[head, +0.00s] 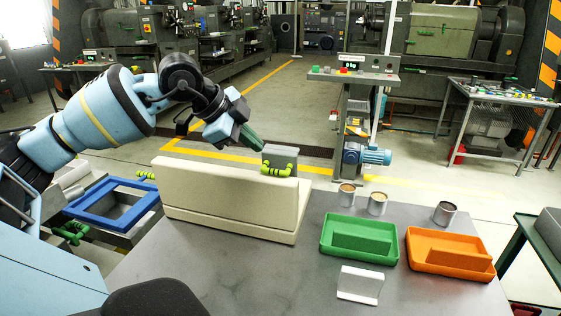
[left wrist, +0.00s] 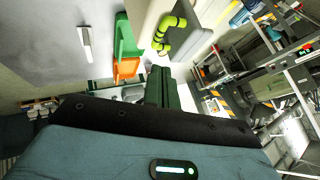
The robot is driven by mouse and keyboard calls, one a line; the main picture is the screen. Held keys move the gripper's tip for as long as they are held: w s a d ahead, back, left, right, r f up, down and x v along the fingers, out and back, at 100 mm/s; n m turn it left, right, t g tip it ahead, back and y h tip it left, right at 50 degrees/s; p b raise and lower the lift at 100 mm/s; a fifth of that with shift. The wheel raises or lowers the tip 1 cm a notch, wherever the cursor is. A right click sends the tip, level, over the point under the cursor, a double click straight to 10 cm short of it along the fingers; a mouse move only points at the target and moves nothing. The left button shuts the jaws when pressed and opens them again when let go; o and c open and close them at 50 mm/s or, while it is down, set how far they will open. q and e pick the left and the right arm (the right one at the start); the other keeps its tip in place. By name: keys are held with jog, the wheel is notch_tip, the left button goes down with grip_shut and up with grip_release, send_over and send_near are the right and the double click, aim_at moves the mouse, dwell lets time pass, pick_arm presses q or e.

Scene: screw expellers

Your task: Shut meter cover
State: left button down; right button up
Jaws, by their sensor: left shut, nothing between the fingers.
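My left gripper (head: 257,144) is above the far side of the beige upright housing (head: 225,200). Its dark green fingers are together and empty, pointing down and right in the head view. They also show shut in the left wrist view (left wrist: 160,73). Just right of the fingertips a grey upright plate or box (head: 281,153) rises behind the housing's top edge, with a yellow-green pipe (head: 279,171) at its front. The pipe also shows in the left wrist view (left wrist: 169,36). I cannot tell for sure which part is the meter cover, or whether the fingers touch anything. My right gripper is out of view.
The grey table (head: 240,270) holds a green tray (head: 329,250), an orange tray (head: 416,262), a small white piece (head: 360,284) and several cans (head: 445,213). A blue frame (head: 120,190) lies left. Open floor and machines lie beyond.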

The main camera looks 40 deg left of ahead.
aim_at(270, 158)
pick_arm(q)
jog(key=shift+n+y, duration=0.4)
jog(key=x, duration=0.2)
jog(key=a+p+x, duration=0.1)
jog(key=x, duration=0.4)
jog(key=shift+w+a+f+p, duration=0.15)
jog(key=shift+w+a+p, duration=0.15)
jog(key=shift+a, duration=0.05)
jog(key=shift+w+f, duration=0.4)
jog(key=shift+f, duration=0.2)
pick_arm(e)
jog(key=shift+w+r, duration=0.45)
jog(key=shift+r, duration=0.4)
